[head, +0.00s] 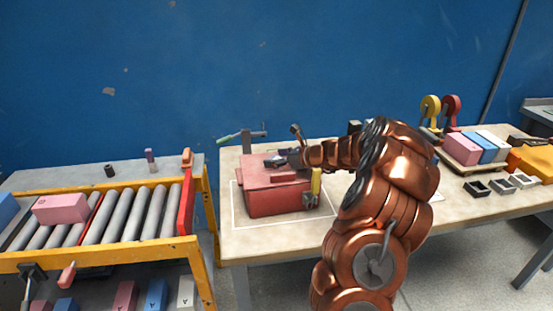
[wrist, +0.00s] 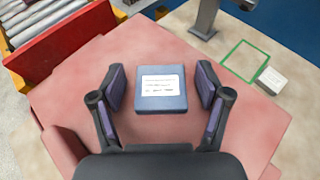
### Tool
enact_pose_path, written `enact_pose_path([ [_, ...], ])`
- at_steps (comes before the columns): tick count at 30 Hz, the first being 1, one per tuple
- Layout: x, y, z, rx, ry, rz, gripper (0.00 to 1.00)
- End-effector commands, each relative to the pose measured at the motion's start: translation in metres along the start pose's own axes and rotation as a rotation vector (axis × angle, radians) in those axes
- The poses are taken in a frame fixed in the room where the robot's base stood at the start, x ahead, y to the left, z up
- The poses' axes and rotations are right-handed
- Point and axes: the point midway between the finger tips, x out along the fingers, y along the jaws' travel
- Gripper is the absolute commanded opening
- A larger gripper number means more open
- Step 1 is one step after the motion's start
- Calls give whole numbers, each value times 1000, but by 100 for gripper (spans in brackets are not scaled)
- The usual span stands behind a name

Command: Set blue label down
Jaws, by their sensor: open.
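The blue label (wrist: 161,104) is a small blue block with a white printed face. It lies flat on top of the pink-red box (wrist: 70,90) in the wrist view. My gripper (wrist: 162,88) is open, with one dark finger on each side of the blue label and a visible gap on both sides. In the head view my gripper (head: 285,159) is over the top of the red box (head: 275,203) on the table. My gripper and arm hide much of the box top there, and I cannot make out the label.
A roller conveyor (head: 130,218) with a pink block (head: 61,208) stands at the left. On the table's right are pink, blue and white blocks, small dark trays (head: 477,188) and tape reels (head: 451,108). A green square outline (wrist: 246,61) lies beside the box.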

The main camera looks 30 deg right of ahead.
Motion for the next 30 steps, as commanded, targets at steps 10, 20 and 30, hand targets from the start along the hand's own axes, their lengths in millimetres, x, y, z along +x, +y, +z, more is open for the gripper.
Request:
enact_pose_path([
  [10,-48,-1,1,0,-1,-4,76],
  [20,-105,-1,1,0,-1,-2,76],
  [30,-121,0,2,0,1,-1,76],
])
